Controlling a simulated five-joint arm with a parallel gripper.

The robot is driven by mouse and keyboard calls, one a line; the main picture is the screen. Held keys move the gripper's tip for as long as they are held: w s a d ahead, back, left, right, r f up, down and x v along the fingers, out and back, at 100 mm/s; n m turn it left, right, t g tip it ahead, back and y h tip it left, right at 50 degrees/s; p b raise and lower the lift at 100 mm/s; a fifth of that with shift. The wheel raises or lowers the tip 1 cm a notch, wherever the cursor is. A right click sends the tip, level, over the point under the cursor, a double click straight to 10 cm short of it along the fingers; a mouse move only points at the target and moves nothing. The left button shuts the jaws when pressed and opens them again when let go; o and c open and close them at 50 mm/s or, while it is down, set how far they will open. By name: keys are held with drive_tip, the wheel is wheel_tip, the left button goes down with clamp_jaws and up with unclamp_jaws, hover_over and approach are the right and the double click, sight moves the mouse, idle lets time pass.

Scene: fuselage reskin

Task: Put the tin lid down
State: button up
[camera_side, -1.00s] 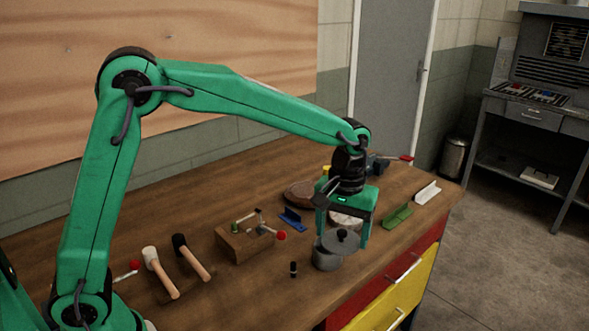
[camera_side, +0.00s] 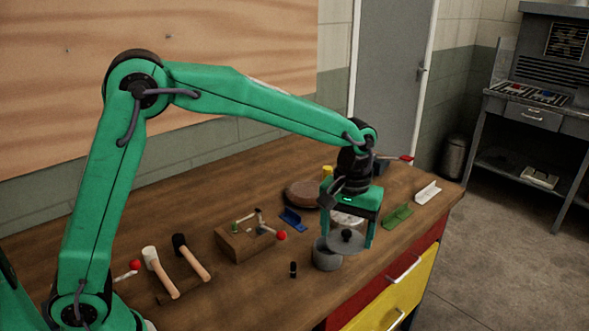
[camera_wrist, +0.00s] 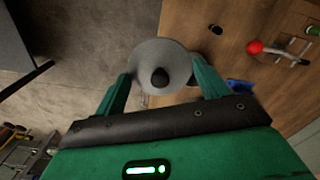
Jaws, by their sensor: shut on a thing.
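The tin lid (camera_side: 346,240) is a grey disc with a dark knob. My gripper (camera_side: 346,238) is shut on the tin lid, with a green finger at each side of it. The grey tin (camera_side: 326,258) stands on the bench, its open top partly behind the lid. In the side view the lid overlaps the tin's right part and looks raised and off to its right. In the wrist view the lid (camera_wrist: 160,67) sits between the two fingers and hides what is under it.
A wooden block with a red-knobbed clamp (camera_side: 245,240) and two mallets (camera_side: 160,272) lie to the left. A small dark cylinder (camera_side: 293,269) stands close to the tin. The bench's front edge is near.

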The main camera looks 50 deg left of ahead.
drive_tip(key=w+f, duration=0.5)
drive_tip(key=w, duration=0.4)
drive_tip(key=w+a+f, duration=0.2)
drive_tip(key=a, duration=0.1)
drive_tip(key=w+a+f, duration=0.2)
drive_tip(key=a, duration=0.1)
drive_tip(key=w+a+f, duration=0.2)
drive_tip(key=a+f, duration=0.1)
drive_tip(key=shift+w+a, duration=0.25)
drive_tip(key=shift+w, duration=0.15)
drive_tip(key=shift+f, duration=1.95)
drive_tip(key=shift+f, duration=0.1)
drive_tip(key=o, duration=1)
drive_tip(key=shift+c, duration=0.2)
